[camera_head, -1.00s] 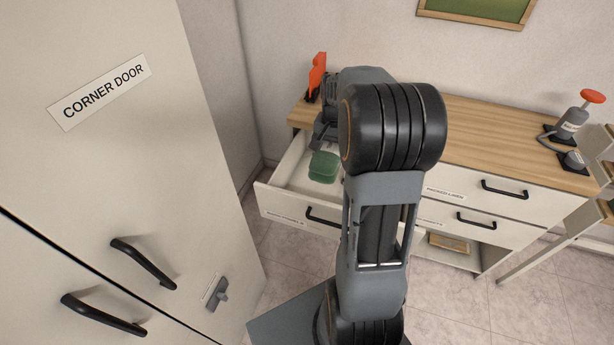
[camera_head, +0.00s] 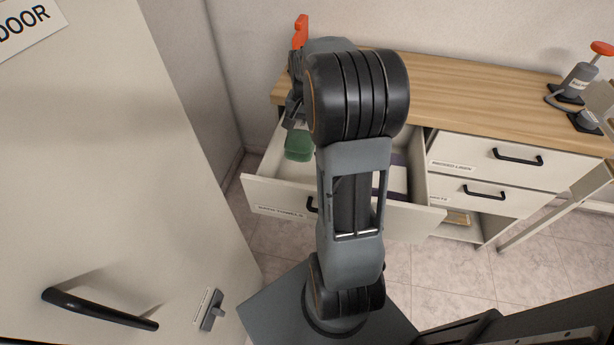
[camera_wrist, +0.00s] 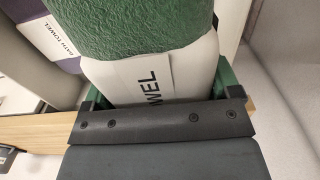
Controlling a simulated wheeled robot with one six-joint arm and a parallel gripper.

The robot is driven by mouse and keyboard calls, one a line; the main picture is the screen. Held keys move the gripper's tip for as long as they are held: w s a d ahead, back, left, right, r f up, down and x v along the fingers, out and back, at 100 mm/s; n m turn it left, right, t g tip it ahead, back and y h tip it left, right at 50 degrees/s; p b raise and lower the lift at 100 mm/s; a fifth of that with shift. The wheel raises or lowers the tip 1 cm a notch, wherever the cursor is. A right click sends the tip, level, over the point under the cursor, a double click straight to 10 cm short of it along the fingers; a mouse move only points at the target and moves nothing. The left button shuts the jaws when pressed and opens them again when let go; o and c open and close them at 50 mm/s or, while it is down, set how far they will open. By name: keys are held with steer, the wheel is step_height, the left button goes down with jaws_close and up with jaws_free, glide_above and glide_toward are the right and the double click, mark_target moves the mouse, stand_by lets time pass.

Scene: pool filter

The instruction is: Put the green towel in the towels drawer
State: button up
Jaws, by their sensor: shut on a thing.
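The green towel (camera_head: 299,146) shows at the left end of the open drawer (camera_head: 277,195). I cannot tell whether it rests on the drawer floor or hangs just above it. My gripper (camera_head: 291,112) is just above the towel, partly hidden. In the wrist view, the green towel (camera_wrist: 150,30) with its white band reading "WEL" sits between the fingers of my gripper (camera_wrist: 160,98), which is shut on it. A purple towel (camera_wrist: 30,50) labelled "BATH TOWEL" lies beside it.
The wooden countertop (camera_head: 450,95) runs behind the drawer, with an orange-topped object (camera_head: 300,32) at its left end. Other shut drawers (camera_head: 515,170) are to the right.

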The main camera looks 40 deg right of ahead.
steer(key=shift+f+b, duration=0.45)
steer(key=shift+f, duration=0.4)
step_height(320, 180, down, 18)
steer(key=shift+r+b, duration=0.2)
steer(key=shift+b, duration=0.95)
